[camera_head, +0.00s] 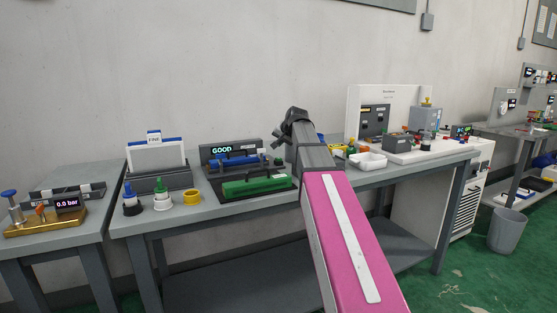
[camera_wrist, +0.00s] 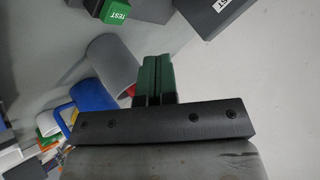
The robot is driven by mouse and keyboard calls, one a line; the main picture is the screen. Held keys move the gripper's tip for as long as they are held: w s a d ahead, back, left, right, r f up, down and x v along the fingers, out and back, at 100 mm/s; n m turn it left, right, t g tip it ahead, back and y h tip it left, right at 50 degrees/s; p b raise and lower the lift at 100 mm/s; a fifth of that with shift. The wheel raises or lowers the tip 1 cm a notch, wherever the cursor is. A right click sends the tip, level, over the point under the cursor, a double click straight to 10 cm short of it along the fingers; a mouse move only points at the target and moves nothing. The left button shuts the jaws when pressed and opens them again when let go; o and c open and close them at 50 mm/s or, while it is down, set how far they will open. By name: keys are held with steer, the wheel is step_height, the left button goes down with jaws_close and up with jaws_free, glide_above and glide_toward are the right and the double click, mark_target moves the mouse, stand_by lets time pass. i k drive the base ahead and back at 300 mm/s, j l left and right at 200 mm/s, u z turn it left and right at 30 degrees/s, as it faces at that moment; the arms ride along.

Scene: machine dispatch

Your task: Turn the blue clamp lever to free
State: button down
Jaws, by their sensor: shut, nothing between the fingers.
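My gripper (camera_head: 293,122) is raised over the back of the middle bench, near the wall. In the wrist view its two green fingers (camera_wrist: 155,80) are together, with nothing between them. A blue bar-shaped part (camera_head: 236,160) lies on the fixture with the GOOD display (camera_head: 222,149), left of my gripper and apart from it. I cannot tell whether this part is the clamp lever or which way it is set. A blue rounded part (camera_wrist: 92,104) shows left of the fingers in the wrist view, beside a grey cylinder (camera_wrist: 112,62).
A green block (camera_head: 257,186) lies in front of the fixture. Bottles and a yellow ring (camera_head: 192,197) stand to the left. A white tray (camera_head: 368,161) and a panel station (camera_head: 376,117) stand to the right.

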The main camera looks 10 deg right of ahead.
mark_target(219, 157)
steer(key=k+l, duration=0.25)
steer(key=k, duration=0.2)
steer(key=k+l, duration=0.25)
steer(key=k, duration=0.2)
